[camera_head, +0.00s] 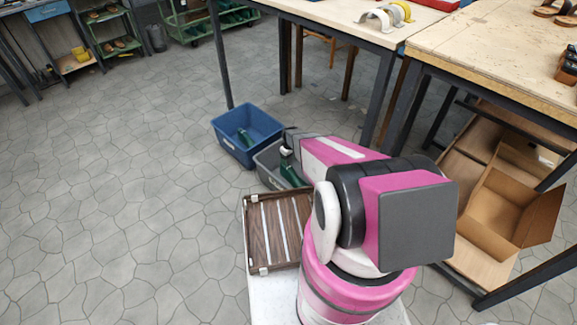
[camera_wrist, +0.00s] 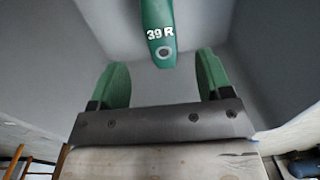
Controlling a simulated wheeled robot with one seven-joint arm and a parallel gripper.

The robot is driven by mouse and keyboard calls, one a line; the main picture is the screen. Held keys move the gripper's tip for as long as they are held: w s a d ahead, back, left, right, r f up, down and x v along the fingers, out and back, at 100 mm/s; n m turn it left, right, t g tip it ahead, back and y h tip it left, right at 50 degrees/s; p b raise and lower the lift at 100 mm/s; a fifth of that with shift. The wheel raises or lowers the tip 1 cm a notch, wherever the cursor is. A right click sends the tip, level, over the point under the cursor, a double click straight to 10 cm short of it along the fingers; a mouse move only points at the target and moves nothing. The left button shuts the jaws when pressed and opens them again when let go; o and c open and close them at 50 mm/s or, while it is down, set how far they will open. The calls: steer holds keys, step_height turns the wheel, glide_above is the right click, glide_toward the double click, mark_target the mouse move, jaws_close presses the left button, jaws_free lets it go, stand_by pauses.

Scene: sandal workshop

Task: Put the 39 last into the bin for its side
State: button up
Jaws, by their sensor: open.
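A green last marked "39 R" (camera_wrist: 158,32) is inside the grey bin (camera_wrist: 90,50), ahead of my gripper in the wrist view. My gripper (camera_wrist: 163,75) is open, with its green fingers apart and nothing between them. The last is beyond the fingertips, apart from them. In the head view my gripper points down over the grey bin (camera_head: 262,168), where a green last (camera_head: 292,175) partly shows; my arm hides much of this bin.
A brown slatted tray (camera_head: 268,232) is in front of the grey bin. Wooden workbenches (camera_head: 480,50) stand behind and to the right, with open cardboard boxes (camera_head: 505,205) below. A green cart (camera_head: 195,25) is at the back. The floor at left is clear.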

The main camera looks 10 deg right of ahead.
steer(key=s+r+m, duration=0.2)
steer(key=s+r, duration=0.6)
steer(key=r, duration=0.5)
steer(key=s+r+m, duration=0.2)
steer(key=s+r, duration=0.7)
steer(key=r, duration=0.4)
steer(key=s+r+m, duration=0.2)
steer(key=s+r, duration=0.6)
steer(key=r, duration=0.6)
steer(key=shift+s+a+m, duration=0.15)
steer(key=shift+s+m, duration=0.15)
steer(key=shift+m, duration=0.1)
steer(key=shift+f, duration=0.1)
